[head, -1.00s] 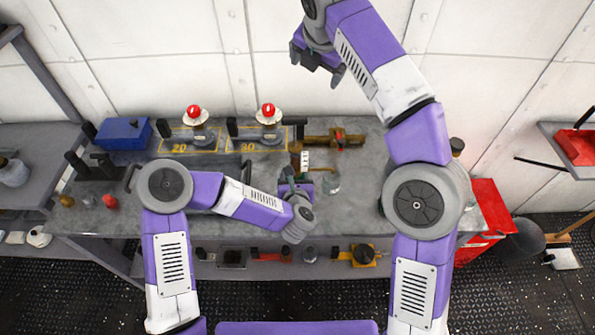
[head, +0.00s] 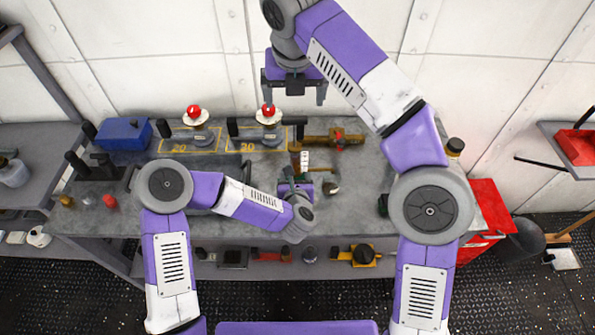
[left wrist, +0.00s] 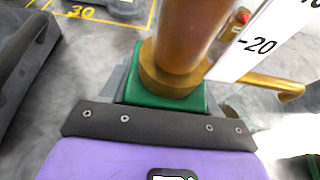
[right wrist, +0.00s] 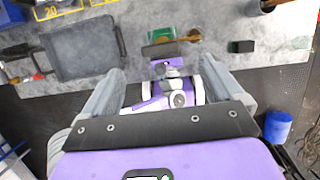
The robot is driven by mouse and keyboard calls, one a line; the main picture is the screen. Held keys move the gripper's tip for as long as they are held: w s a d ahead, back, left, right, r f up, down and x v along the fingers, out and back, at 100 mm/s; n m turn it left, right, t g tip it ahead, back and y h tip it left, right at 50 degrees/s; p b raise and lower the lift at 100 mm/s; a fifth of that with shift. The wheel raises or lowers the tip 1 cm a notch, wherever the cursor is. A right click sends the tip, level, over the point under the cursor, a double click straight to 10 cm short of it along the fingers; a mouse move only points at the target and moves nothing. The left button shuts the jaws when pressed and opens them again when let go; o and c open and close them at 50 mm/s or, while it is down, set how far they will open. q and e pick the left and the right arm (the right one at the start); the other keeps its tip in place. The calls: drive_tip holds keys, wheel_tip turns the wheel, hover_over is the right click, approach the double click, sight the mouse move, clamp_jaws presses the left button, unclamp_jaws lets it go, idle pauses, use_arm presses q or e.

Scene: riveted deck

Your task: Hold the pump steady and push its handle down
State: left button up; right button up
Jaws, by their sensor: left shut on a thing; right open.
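The pump has a copper-coloured column (left wrist: 183,40) on a green base (left wrist: 165,98), with a brass spout and a white number scale. In the head view its scale (head: 304,160) stands upright near the bench's middle. My left gripper (head: 296,186) is shut on the pump low down, at the green base; its fingertips are mostly hidden. My right gripper (head: 294,92) is open and empty, high above the bench and behind the pump in the head view. The right wrist view looks down between its open fingers (right wrist: 162,78); the pump (right wrist: 180,37) shows beyond them. The handle is hard to make out.
Two red-topped devices (head: 194,115) (head: 268,113) stand in yellow-marked areas at the back of the grey bench (head: 235,175). A brass valve piece (head: 335,140) lies right of them, close behind the pump. A blue box (head: 124,133) is at the far left.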

sight(295, 118)
drive_tip(key=shift+x, duration=3.55)
drive_tip(key=c, duration=1.1)
